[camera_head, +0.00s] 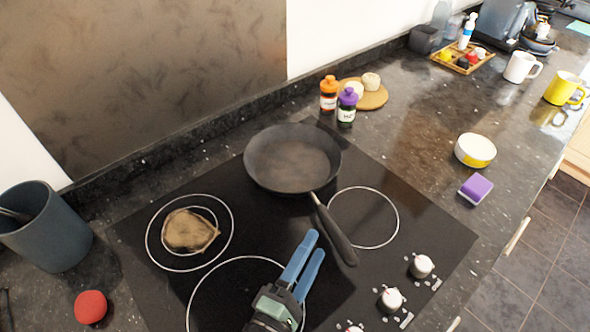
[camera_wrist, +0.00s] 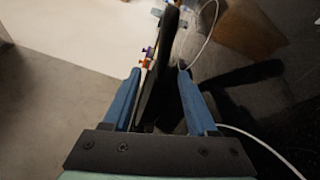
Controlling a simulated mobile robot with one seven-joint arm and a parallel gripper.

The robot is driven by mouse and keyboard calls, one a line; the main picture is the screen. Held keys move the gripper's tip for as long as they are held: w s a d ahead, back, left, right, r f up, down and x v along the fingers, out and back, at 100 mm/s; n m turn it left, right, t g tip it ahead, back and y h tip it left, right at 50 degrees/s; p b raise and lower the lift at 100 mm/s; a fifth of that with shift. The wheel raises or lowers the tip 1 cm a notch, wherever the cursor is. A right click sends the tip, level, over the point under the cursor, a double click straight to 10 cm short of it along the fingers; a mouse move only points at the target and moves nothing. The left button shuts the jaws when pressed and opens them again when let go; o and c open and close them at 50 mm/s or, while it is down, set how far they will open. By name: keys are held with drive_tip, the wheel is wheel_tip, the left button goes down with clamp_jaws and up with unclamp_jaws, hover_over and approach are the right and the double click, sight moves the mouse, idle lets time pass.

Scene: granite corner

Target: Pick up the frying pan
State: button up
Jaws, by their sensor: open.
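The black frying pan (camera_head: 292,160) rests on the rear of the dark cooktop, its black handle (camera_head: 336,234) pointing toward the front right. My gripper (camera_head: 314,243) is open, its blue fingers low over the cooktop, left of the handle's end. In the head view a small gap shows between fingers and handle. In the wrist view a dark upright shape, seemingly the pan with its handle (camera_wrist: 167,45), shows between the fingers of my gripper (camera_wrist: 158,74). I cannot tell whether the handle lies between the fingers or beyond them.
A toasted brown piece (camera_head: 190,231) lies on the left burner. Two small bottles (camera_head: 328,95) stand behind the pan by a round board (camera_head: 365,95). Knobs (camera_head: 421,266) stand at the front right. A sponge (camera_head: 476,189) and bowl (camera_head: 475,150) sit right; a blue-grey pot (camera_head: 45,230) stands left.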

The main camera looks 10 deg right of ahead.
sight(329, 218)
drive_tip(key=shift+p+x, duration=0.4)
drive_tip(key=shift+x, duration=0.6)
drive_tip(key=p+x, duration=0.1)
drive_tip(key=x, duration=0.4)
drive_tip(key=shift+w+d+f, duration=0.15)
drive_tip(key=shift+w+f, duration=0.05)
drive_tip(key=shift+w, duration=0.05)
clamp_jaws()
idle(0.4)
drive_tip(key=shift+r, duration=0.15)
